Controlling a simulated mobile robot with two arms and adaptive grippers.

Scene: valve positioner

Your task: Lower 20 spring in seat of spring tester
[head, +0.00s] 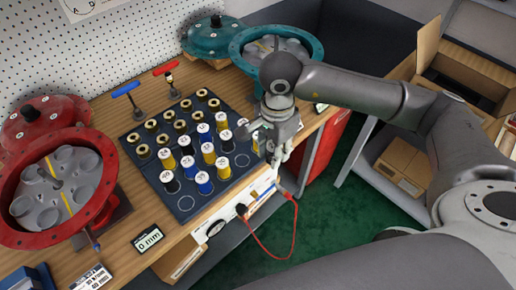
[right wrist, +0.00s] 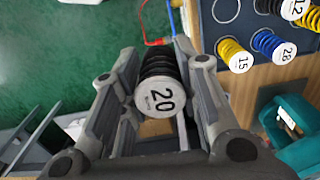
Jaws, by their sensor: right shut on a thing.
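A black coil spring (right wrist: 158,66) has a white cap marked 20 in the right wrist view. My right gripper (right wrist: 155,58) is shut on it, one finger on each side, with the cap facing the camera. In the head view my right gripper (head: 274,140) is over the bench's front edge, right of the spring board; I cannot make out the held spring there. The wrist view shows green floor beyond the spring. I cannot surely identify the spring tester or its seat. My left gripper is not in view.
A dark board (head: 185,210) holds several capped springs and brass-coloured parts. A red open housing (head: 20,235) stands left, a teal one (head: 240,45) behind. A readout (head: 148,239) sits near the front edge. A red cable (head: 262,246) hangs from the bench front. Cardboard boxes (head: 405,163) stand right.

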